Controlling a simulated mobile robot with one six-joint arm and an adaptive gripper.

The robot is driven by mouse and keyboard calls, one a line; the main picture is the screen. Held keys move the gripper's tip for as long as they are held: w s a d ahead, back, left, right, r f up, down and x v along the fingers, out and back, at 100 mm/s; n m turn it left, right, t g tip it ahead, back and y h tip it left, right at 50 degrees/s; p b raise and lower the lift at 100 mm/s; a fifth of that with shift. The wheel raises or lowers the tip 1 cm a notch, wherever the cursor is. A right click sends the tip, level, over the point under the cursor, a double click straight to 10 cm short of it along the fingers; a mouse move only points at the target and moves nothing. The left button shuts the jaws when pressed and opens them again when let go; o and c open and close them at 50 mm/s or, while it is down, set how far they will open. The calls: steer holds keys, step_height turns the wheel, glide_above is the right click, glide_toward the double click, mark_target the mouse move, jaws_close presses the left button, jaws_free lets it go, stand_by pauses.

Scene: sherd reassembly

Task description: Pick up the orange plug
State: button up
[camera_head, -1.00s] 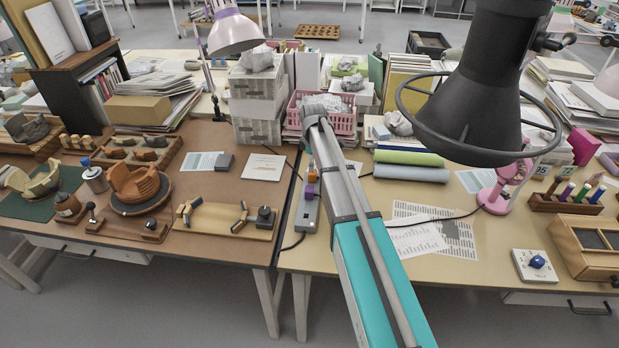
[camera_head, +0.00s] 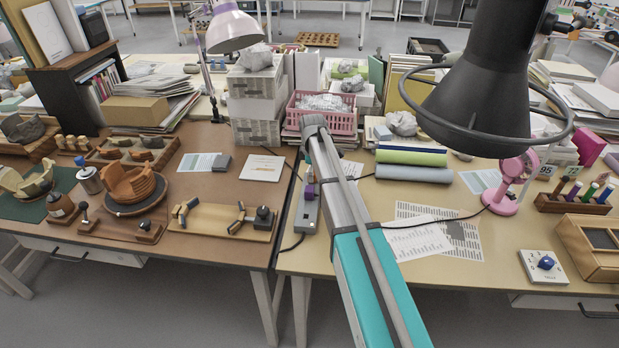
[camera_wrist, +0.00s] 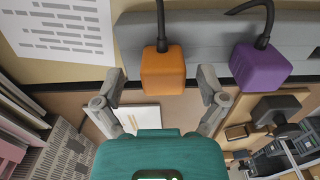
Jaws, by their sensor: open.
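The orange plug (camera_wrist: 163,72) is a block with a black cord, seated on a grey power strip (camera_wrist: 205,35) in the wrist view. My gripper (camera_wrist: 162,78) is open, with one finger on either side of the orange plug and a gap at each side. I cannot tell how far the fingertips are from it in depth. A purple plug (camera_wrist: 262,67) sits on the same strip, to the right of the right finger. In the head view, the strip (camera_head: 306,214) and purple plug (camera_head: 309,191) show left of my arm; I cannot make out the orange plug there.
A pink basket (camera_head: 335,117) stands at the back of the bench behind the strip. Printed sheets (camera_head: 418,240) lie right of my arm. A wooden board with clamps (camera_head: 215,222) lies to the left. Black cords run from the plugs.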

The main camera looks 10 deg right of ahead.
steer(key=shift+c, duration=0.2)
steer(key=c, duration=1.2)
steer(key=shift+o, duration=0.2)
steer(key=shift+r, duration=0.15)
step_height(320, 180, up, 3)
steer(key=p, duration=0.2)
steer(key=shift+f+p, duration=0.2)
steer(key=shift+p, duration=0.2)
steer(key=s+d+r+p, duration=0.2)
steer(key=s+r+p, duration=0.8)
steer(key=s, duration=0.3)
steer(key=shift+s+d, duration=0.2)
steer(key=shift+s, duration=0.2)
steer(key=shift+d, duration=0.1)
